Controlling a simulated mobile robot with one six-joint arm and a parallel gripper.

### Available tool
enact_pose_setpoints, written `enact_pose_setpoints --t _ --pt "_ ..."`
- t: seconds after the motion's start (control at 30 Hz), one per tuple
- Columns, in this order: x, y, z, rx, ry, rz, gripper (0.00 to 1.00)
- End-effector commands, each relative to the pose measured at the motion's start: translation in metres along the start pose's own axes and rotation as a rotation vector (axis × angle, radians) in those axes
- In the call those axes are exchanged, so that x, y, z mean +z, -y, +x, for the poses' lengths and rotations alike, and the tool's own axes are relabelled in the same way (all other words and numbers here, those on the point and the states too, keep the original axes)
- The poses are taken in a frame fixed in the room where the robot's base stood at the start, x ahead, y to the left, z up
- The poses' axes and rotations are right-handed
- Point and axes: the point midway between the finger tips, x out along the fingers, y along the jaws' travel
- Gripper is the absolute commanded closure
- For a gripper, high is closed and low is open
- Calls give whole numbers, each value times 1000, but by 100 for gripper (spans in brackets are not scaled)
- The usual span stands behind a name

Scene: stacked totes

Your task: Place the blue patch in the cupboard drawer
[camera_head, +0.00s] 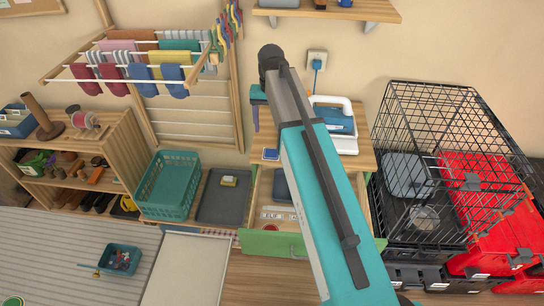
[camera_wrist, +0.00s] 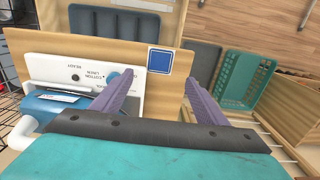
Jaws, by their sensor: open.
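The blue patch (camera_head: 271,154) is a small blue square with a pale border. It lies flat on the wooden cupboard top (camera_head: 357,162), at the top's front left corner. In the wrist view the patch (camera_wrist: 159,61) lies just beyond my fingertips, in line with the gap between them. My gripper (camera_wrist: 160,80) is open and empty, its purple fingers apart. In the head view its fingers show only partly beside my arm. The cupboard drawer (camera_head: 268,243), with a green front, is pulled out below the top. It holds a dark grey item and a white strip; my arm hides part of it.
A white and blue iron on its stand (camera_head: 335,121) occupies the cupboard top, close to my gripper in the wrist view. A grey tray (camera_head: 222,200) and a teal basket (camera_head: 167,185) stand left. A black wire crate (camera_head: 435,150) stands right.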

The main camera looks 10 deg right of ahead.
Motion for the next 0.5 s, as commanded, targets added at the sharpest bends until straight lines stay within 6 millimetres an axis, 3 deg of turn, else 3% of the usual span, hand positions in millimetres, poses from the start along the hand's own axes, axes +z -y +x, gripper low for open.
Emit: enact_pose_setpoints --t 0.5 --pt "0 0 54 0 0 0 33"
